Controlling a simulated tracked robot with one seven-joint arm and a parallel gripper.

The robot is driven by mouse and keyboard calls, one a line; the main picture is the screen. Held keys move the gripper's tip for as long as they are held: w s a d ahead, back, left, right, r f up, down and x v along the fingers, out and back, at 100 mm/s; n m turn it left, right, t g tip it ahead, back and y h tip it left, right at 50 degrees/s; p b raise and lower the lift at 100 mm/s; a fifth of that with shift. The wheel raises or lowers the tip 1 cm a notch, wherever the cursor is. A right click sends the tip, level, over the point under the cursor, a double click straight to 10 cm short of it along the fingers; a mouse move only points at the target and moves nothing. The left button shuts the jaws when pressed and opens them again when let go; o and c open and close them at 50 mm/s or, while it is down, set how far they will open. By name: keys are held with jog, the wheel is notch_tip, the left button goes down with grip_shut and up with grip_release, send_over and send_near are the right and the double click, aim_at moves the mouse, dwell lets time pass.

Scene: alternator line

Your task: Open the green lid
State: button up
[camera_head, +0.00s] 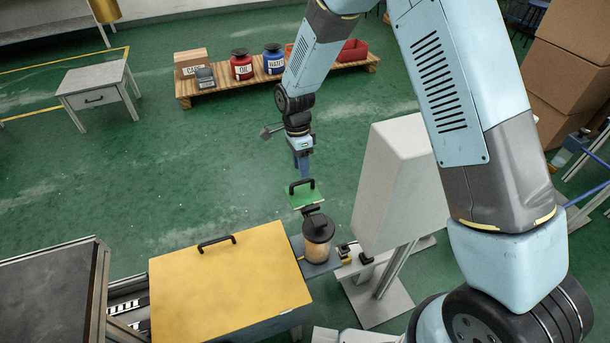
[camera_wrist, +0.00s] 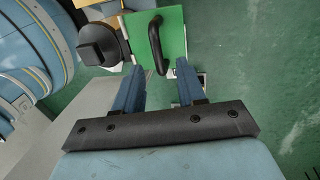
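The green lid (camera_head: 307,198) is a small flat plate with a black arched handle (camera_head: 301,184), just behind the dark-capped jar. In the wrist view the green lid (camera_wrist: 175,40) is at the top centre, and its black handle (camera_wrist: 156,45) runs up and down the picture. My gripper (camera_wrist: 160,66) has its two blue fingers spread, one on each side of the handle's near end, with gaps showing. In the head view my gripper (camera_head: 303,168) points down just above the handle. Whether the lid is raised from what lies under it I cannot tell.
A jar with a dark cap (camera_head: 318,228) stands just in front of the lid. A large yellow lid with a black handle (camera_head: 230,280) is at the front left. A white angled housing (camera_head: 400,180) stands close on the right.

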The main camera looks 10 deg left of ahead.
aim_at(302, 188)
jog(key=shift+s+d+f, duration=0.1)
jog(key=shift+s+f, duration=0.1)
jog(key=shift+f, duration=0.8)
jog(key=shift+s+d+f, duration=0.1)
jog(key=shift+s+f, duration=0.05)
jog(key=shift+f, duration=0.8)
grip_shut()
jog(key=shift+d, duration=0.2)
jog(key=shift+a+r, duration=0.1)
jog(key=shift+a, duration=0.1)
